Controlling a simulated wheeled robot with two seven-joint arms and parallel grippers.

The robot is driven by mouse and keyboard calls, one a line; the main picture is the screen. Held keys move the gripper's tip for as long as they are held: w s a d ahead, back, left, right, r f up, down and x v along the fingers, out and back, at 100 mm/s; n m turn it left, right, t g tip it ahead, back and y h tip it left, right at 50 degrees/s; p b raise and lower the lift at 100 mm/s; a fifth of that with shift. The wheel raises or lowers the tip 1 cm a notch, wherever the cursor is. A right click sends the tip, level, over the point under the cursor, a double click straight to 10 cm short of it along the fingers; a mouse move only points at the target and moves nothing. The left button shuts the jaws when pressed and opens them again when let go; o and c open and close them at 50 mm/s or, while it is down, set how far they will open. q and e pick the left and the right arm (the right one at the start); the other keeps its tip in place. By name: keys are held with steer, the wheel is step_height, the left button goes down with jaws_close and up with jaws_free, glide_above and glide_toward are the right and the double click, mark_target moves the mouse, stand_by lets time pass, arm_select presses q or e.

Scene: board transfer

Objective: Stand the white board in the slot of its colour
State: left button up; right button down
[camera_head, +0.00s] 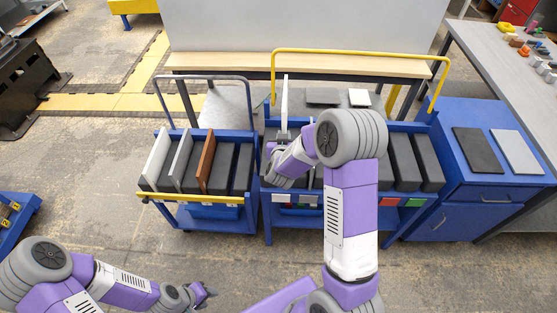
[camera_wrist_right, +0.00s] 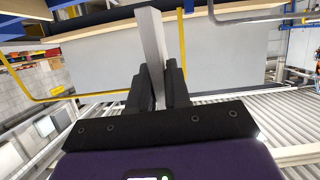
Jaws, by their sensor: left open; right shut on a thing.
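A thin white board (camera_head: 284,103) stands upright, edge-on, at the left part of the right-hand blue cart (camera_head: 268,211). My right gripper (camera_head: 283,136) is shut on it; in the right wrist view the board (camera_wrist_right: 152,45) rises between the two dark fingers (camera_wrist_right: 160,85). My right forearm hides much of the cart's middle, and I cannot tell whether the board's lower edge is in a slot. A white label (camera_head: 307,199) sits on the cart's front, with green (camera_head: 388,202) and red (camera_head: 415,202) labels farther right. My left gripper (camera_head: 205,292) is open and empty, low over the floor.
The left-hand blue cart (camera_head: 195,199) holds another white board (camera_head: 155,157), a grey board (camera_head: 181,160) and a brown board (camera_head: 206,160) upright. A yellow rail (camera_head: 360,53) arches over the right-hand cart. A blue cabinet (camera_head: 490,190) stands at right.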

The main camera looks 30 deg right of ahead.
step_height(320, 180, down, 12)
steer(key=w+t+h+b, duration=0.1)
steer(key=t+b, duration=0.1)
steer(key=b, duration=0.9)
steer(key=shift+w+f, duration=0.15)
